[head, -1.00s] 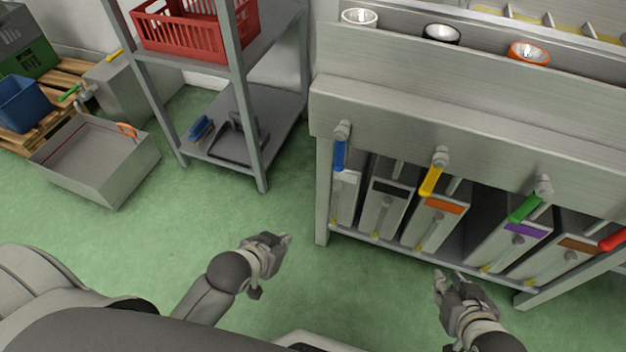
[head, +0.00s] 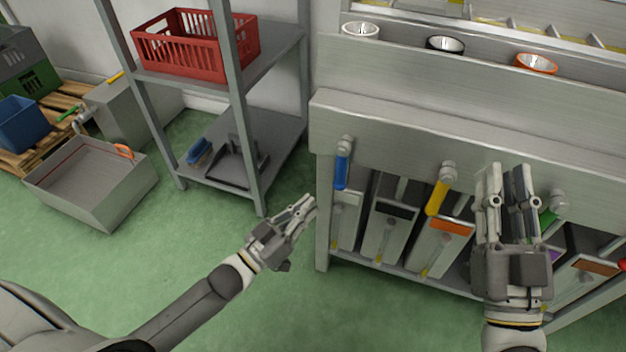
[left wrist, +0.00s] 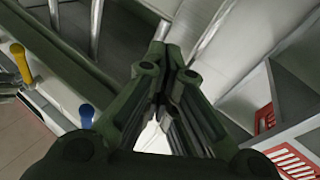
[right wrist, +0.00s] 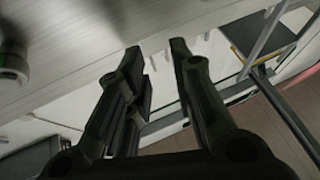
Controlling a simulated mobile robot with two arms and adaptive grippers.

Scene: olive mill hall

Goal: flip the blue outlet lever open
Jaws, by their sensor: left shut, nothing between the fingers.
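The blue outlet lever (head: 341,172) hangs straight down from its outlet under the steel trough, at the bench's left end. It also shows in the left wrist view (left wrist: 87,114). My left gripper (head: 305,206) is shut and empty, left of the bench leg, lower than the blue lever and apart from it. My right gripper (head: 505,170) is open and empty in front of the trough, between the yellow lever (head: 440,192) and the green lever (head: 551,212), which it partly hides.
Several steel canisters (head: 388,222) stand on the shelf under the levers. A grey rack (head: 235,100) with a red crate (head: 190,50) stands left of the bench. A steel tub (head: 100,200) is on the floor. The green floor between is clear.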

